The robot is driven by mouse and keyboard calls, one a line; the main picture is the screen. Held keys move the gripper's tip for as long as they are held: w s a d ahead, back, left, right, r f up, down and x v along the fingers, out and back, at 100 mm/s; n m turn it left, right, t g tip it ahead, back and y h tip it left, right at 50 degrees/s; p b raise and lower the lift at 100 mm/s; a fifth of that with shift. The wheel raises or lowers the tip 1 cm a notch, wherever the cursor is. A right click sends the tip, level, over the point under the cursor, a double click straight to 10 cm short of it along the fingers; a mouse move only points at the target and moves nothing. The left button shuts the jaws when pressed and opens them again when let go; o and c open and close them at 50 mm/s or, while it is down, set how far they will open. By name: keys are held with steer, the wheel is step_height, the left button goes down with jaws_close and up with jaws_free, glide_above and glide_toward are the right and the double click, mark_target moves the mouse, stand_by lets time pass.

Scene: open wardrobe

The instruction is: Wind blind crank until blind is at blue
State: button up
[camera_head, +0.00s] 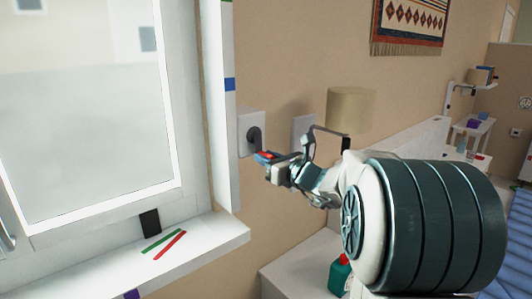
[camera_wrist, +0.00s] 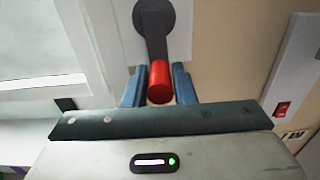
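The crank has a dark hub and arm (camera_wrist: 155,27) with a red knob (camera_wrist: 160,82); its hub (camera_head: 254,138) is on a pale wall plate right of the window. The knob points toward the wrist camera. My gripper (camera_wrist: 159,86) has its two blue fingers on either side of the knob, with narrow gaps showing; firm contact cannot be seen. My gripper also shows at the crank in the head view (camera_head: 268,157). A blue mark (camera_head: 229,84) is on the white window side frame, with a green mark (camera_head: 226,1) above it. I cannot make out the blind's lower edge.
The white sill (camera_head: 205,240) holds a green strip (camera_head: 161,241) and a red strip (camera_head: 170,245). A wall lamp (camera_head: 350,110) is close behind my arm. A plate with a red switch (camera_wrist: 283,108) is right of the crank. A green bottle (camera_head: 340,274) stands below my arm.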

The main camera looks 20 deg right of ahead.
steer(key=shift+s+a+r, duration=0.1)
steer(key=shift+s+a, duration=0.1)
steer(key=shift+a, duration=0.25)
steer(key=shift+s+a+r, duration=0.1)
steer(key=shift+s+a, duration=0.05)
steer(key=shift+a, duration=0.25)
steer(key=shift+s+a+r, duration=0.2)
steer(key=shift+a, duration=0.2)
steer(key=shift+s+a+r, duration=0.15)
steer(key=shift+a+r, duration=0.05)
steer(key=shift+a, duration=0.15)
steer(key=shift+a+r, duration=0.1)
steer(key=shift+s+a+r, duration=0.2)
steer(key=shift+a+r, duration=0.3)
steer(key=shift+r, duration=0.25)
